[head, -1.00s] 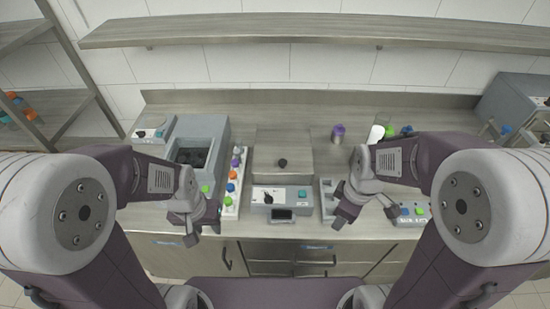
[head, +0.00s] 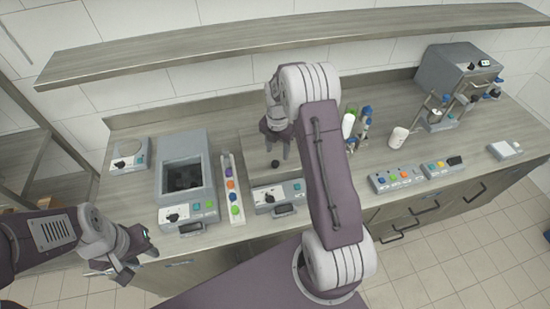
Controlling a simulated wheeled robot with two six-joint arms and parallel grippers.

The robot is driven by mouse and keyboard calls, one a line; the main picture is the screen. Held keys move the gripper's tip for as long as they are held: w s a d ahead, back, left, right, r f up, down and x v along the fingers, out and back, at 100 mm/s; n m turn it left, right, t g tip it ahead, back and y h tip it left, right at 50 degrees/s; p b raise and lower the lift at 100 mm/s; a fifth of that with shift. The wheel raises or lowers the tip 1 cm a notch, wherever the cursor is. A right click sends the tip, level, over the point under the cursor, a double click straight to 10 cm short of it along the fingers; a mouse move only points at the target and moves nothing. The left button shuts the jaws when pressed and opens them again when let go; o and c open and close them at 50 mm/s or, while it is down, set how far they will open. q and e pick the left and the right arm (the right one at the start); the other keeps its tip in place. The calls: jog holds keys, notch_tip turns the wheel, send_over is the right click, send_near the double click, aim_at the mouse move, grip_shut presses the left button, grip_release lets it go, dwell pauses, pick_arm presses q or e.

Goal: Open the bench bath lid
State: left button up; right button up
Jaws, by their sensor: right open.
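The bench bath (head: 278,197) stands at the middle of the counter, with a dial, a coloured button and a dark display on its front panel. Its flat grey lid (head: 256,158) lies closed on top, with a round black knob (head: 275,164) near the front. My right gripper (head: 275,150) points down just above the knob, open and apparently not touching it. My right arm hides the right part of the lid. My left gripper (head: 136,258) hangs in front of the counter edge at the lower left, away from the bath; its jaw opening is unclear.
Left of the bath are a rack of coloured caps (head: 231,190) and an open grey bath (head: 184,175). To the right are bottles (head: 349,124), a white cup (head: 398,137), a button panel (head: 397,178) and a grey machine (head: 458,75). A shelf (head: 290,40) runs above.

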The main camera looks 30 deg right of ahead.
aim_at(275, 163)
jog(key=f, duration=0.1)
jog(key=a+f, duration=0.1)
jog(key=f+p, duration=0.1)
jog(key=shift+w+a+f, duration=0.15)
jog(key=shift+w+f, duration=0.05)
jog(key=shift+w, duration=0.05)
jog(key=shift+d+f+p, duration=0.2)
jog(key=shift+f+p, duration=0.2)
jog(key=shift+f, duration=0.8)
jog(key=shift+s+d+f, duration=0.1)
jog(key=shift+d+f, duration=0.25)
jog(key=shift+a, duration=0.2)
jog(key=shift+c, duration=0.5)
jog(key=shift+a+r, duration=0.1)
jog(key=c, duration=0.6)
grip_shut()
pick_arm(q)
jog(key=shift+w+a+r, duration=0.1)
jog(key=shift+a+r, duration=0.05)
jog(key=shift+r, duration=0.4)
jog(key=shift+w+a+r, duration=0.1)
jog(key=shift+a+r, duration=0.05)
jog(key=shift+r, duration=0.4)
